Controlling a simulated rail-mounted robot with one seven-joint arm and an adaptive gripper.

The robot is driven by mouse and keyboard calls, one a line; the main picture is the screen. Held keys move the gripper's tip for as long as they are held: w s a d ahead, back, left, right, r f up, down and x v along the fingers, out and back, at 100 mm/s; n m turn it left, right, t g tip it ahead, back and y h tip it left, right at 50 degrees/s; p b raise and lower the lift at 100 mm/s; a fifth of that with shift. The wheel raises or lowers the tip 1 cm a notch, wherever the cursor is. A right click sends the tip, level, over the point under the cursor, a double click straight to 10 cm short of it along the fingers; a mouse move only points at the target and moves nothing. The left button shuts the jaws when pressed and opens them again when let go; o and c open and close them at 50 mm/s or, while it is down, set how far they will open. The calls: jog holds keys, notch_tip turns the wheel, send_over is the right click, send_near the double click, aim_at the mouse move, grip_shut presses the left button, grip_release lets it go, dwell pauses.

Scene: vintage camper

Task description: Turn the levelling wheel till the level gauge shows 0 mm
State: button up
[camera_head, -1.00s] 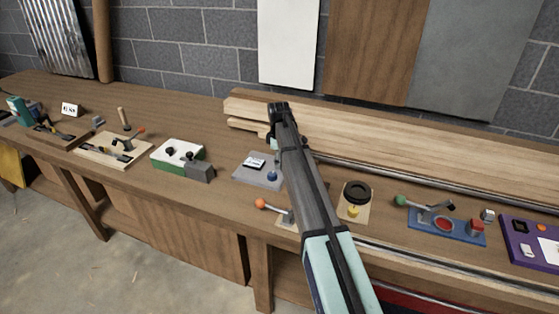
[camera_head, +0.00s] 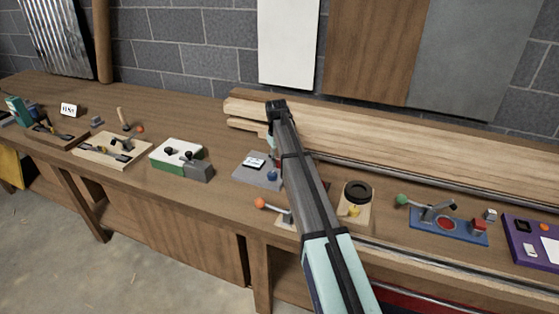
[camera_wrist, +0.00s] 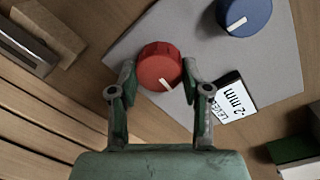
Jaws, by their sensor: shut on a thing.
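The red wheel (camera_wrist: 158,64) with a white pointer mark sits on a grey plate (camera_wrist: 268,72) in the wrist view. My gripper (camera_wrist: 160,72) is shut on it, one finger on each side. The white pointer is turned toward the lower right of the picture. The level gauge (camera_wrist: 236,100) is a white display with a black edge, seen rotated. It reads 2 mm; a sign in front is not clear. In the head view the gauge (camera_head: 254,162) is too small to read, and my arm mostly hides the wheel.
A blue knob (camera_wrist: 245,15) with a white mark stands on the same plate. Wooden planks (camera_head: 400,140) lie behind. A green-and-white box (camera_head: 177,155) stands left, an orange-tipped lever (camera_head: 262,203) in front, a black ring on a stand (camera_head: 358,192) right.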

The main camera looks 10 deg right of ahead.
aim_at(278, 159)
jog(key=m, duration=0.4)
jog(key=shift+f+m, duration=0.1)
jog(key=shift+m, duration=0.2)
jog(key=shift+d+m+b, duration=0.1)
jog(key=shift+m+b, duration=0.25)
jog(key=shift+m, duration=1.25)
jog(key=o, duration=1.2)
jog(key=shift+c, duration=0.2)
notch_tip(278, 159, up, 12)
jog(key=shift+w+a, duration=0.15)
jog(key=shift+a, duration=0.2)
